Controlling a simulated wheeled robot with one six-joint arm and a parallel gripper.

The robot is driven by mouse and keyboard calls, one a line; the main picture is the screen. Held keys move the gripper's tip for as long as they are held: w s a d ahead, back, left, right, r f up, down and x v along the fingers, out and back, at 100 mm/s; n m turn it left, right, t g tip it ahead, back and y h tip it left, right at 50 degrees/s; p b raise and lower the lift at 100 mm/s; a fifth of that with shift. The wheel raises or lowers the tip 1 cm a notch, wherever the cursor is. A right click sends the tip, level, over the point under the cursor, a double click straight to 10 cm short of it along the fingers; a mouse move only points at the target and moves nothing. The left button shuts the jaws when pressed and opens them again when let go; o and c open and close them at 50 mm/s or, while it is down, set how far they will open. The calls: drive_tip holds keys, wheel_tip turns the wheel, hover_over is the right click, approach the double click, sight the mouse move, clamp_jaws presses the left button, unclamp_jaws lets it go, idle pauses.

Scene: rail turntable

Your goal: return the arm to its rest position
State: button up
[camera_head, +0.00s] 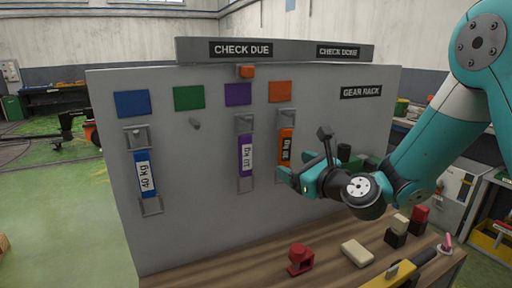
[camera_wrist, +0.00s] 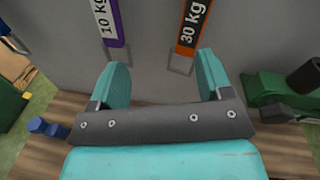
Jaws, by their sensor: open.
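My teal arm (camera_head: 435,140) comes in from the right in the head view, bent down in front of the grey board (camera_head: 215,215). My gripper (camera_head: 290,180) is beside the lower end of the orange 30 kg sling (camera_head: 286,146). In the wrist view my gripper (camera_wrist: 162,68) has its two teal fingers spread, with nothing between them but grey board behind. The orange sling (camera_wrist: 192,22) and the purple 10 kg sling (camera_wrist: 107,22) hang beyond the fingertips; I cannot tell the exact gap.
A blue 40 kg sling (camera_head: 146,174) hangs at the left. The peg (camera_head: 194,123) below the green square is bare. The wooden bench (camera_head: 225,270) holds a red item (camera_head: 300,258), a beige block (camera_head: 357,252) and dark blocks. A green item (camera_wrist: 272,90) stands right of my gripper.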

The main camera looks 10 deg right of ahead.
drive_tip(key=s+a+r+n+g+y, duration=0.1)
drive_tip(key=s+a+n+g, duration=0.35)
drive_tip(key=s+n, duration=0.45)
drive_tip(key=s+a+n+g+y, duration=0.1)
drive_tip(key=s+a+n+g, duration=0.5)
drive_tip(key=n, duration=0.5)
drive_tip(key=s+d+n+g+h, duration=0.2)
drive_tip(key=s+d+n, duration=0.2)
drive_tip(key=s+n, duration=0.3)
drive_tip(key=s+d+n+g+h, duration=0.3)
drive_tip(key=s+d+n, duration=0.1)
drive_tip(key=s+n, duration=0.4)
drive_tip(key=s+f, duration=0.1)
drive_tip(key=s, duration=0.1)
drive_tip(key=shift+s+d, duration=0.15)
drive_tip(key=shift+s, duration=0.2)
